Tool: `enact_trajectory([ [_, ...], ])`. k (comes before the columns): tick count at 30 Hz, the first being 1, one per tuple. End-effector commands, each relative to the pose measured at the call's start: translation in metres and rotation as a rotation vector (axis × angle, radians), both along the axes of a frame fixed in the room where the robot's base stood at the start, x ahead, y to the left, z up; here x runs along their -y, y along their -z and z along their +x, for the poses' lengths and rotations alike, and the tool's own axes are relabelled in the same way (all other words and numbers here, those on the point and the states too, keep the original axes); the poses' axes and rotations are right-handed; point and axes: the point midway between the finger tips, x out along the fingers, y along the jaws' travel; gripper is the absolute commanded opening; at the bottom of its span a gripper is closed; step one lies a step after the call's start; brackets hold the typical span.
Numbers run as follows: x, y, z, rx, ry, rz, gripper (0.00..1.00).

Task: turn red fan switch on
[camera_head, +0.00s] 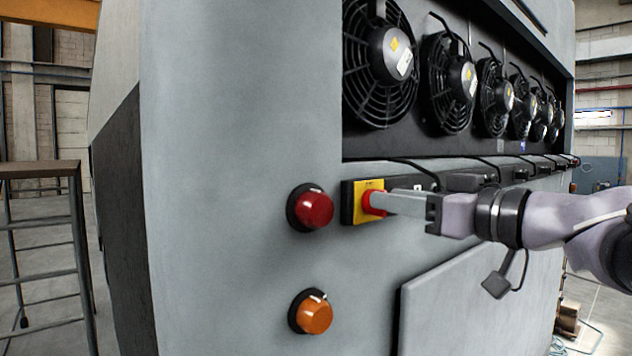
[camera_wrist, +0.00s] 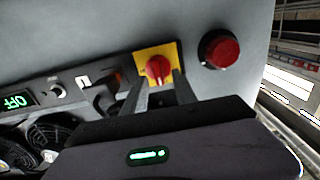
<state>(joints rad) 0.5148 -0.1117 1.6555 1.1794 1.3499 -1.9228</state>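I see no clear grip on the handle. A small display (camera_wrist: 18,100) in the wrist view reads OFF in green.
A round red button or lamp (camera_head: 311,208) sits just left of the switch, and an orange one (camera_head: 311,313) is below it. Several black fans (camera_head: 381,62) sit in the recess above.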

Motion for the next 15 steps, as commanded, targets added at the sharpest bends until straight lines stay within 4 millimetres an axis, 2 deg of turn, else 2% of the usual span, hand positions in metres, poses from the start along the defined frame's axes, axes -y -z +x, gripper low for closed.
enact_trajectory([
  [4,-0.0051,0.0006,0.0069,-0.002,0.0,-0.001,0.34],
  [11,-0.0052,0.0015,0.0076,-0.002,0.001,-0.001,0.34],
  [15,-0.0051,0.0013,0.0074,-0.002,0.001,-0.001,0.1],
])
